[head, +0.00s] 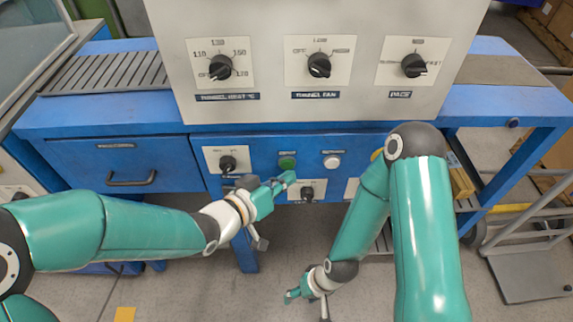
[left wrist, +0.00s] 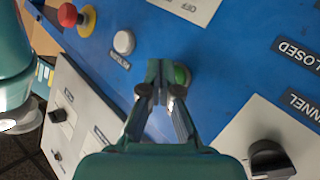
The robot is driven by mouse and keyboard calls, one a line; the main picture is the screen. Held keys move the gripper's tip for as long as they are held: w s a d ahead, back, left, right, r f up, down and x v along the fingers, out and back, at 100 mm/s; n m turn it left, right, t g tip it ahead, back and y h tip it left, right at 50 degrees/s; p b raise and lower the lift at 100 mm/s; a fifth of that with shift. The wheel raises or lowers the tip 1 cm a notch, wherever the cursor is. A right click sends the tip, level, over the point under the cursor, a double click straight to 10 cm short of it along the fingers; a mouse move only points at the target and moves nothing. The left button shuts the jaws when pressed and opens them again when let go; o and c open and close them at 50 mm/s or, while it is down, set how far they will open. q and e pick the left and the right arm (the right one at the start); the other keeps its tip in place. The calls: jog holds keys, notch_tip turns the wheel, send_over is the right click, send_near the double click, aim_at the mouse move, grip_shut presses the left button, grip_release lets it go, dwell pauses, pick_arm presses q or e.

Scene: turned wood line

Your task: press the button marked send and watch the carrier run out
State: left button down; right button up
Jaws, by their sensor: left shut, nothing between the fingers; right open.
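A green button (head: 287,162) sits on the blue front panel (head: 262,148), with a small label above it that I cannot read. My left gripper (head: 285,180) is shut and empty, its fingertips just below the green button in the head view. In the left wrist view the shut fingertips (left wrist: 160,70) lie against or just in front of the green button (left wrist: 182,75) and partly cover it; I cannot tell if they touch. A white button (head: 331,161) is to its right, also in the left wrist view (left wrist: 124,42). My right gripper (head: 307,305) is open and low, above the floor. I cannot make out a carrier.
Above is a grey panel with three black dials (head: 319,65). A black knob (head: 228,163) is left of the green button, another (head: 307,193) below. The left wrist view shows a red mushroom button (left wrist: 68,15). A hand truck (head: 530,240) stands at right.

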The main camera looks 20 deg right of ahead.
pick_arm(q)
jog(key=shift+w+d, duration=0.1)
jog(key=shift+w, duration=0.25)
